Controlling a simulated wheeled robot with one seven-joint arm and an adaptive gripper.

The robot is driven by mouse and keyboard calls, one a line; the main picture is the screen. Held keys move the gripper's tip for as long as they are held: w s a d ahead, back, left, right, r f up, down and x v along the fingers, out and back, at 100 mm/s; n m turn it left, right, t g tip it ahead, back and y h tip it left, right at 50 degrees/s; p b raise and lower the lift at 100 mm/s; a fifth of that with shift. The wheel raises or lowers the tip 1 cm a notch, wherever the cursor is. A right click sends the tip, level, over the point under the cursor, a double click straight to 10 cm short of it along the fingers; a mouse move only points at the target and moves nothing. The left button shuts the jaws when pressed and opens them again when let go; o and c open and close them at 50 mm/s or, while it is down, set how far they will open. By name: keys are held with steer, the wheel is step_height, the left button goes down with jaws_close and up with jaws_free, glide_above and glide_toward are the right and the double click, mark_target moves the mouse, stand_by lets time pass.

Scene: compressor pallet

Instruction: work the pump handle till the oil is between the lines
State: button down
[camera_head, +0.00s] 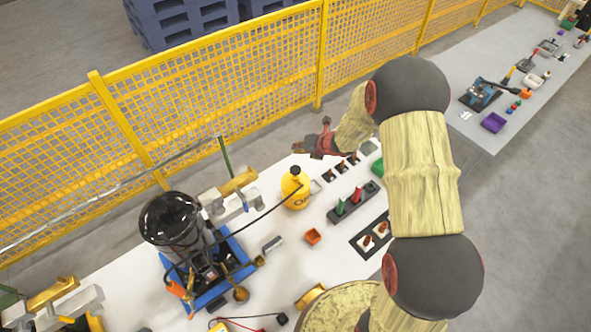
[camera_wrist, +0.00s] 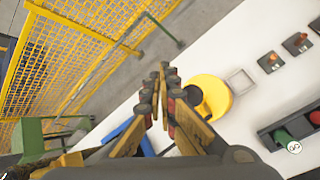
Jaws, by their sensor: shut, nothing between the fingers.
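A yellow oil can (camera_head: 295,192) with a black top (camera_head: 295,170) stands on the white table; a dark hose runs from it to the compressor (camera_head: 205,265). The compressor has a black tank (camera_head: 168,220) and blue frame. I cannot clearly make out a pump handle, oil level or lines. My gripper (camera_head: 306,143) is shut and empty, appearing above and behind the can in the head view. In the wrist view my gripper (camera_wrist: 162,82) has its fingers together, just left of the yellow can (camera_wrist: 214,97); they hide part of the table and blue frame.
A yellow mesh fence (camera_head: 220,90) runs behind the table. A second table (camera_head: 490,135) with parts stands at right.

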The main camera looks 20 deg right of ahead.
steer(key=b, duration=0.5)
glide_above(297, 168)
step_height(297, 168, down, 7)
steer(key=shift+d+f, duration=0.1)
steer(key=shift+f, duration=0.1)
steer(key=shift+s+f+b, duration=0.1)
steer(key=shift+f+b, duration=0.3)
steer(key=shift+f, duration=0.1)
steer(key=shift+f, duration=0.15)
stand_by(0.6)
steer(key=shift+f+b, duration=0.25)
steer(key=shift+b, duration=0.35)
steer(key=shift+s+f+b, duration=0.1)
steer(key=shift+f+b, duration=1.65)
steer(key=shift+b, duration=0.05)
stand_by(1.5)
steer(key=shift+r, duration=0.15)
steer(key=shift+r+p, duration=1.35)
steer(key=shift+r, duration=0.7)
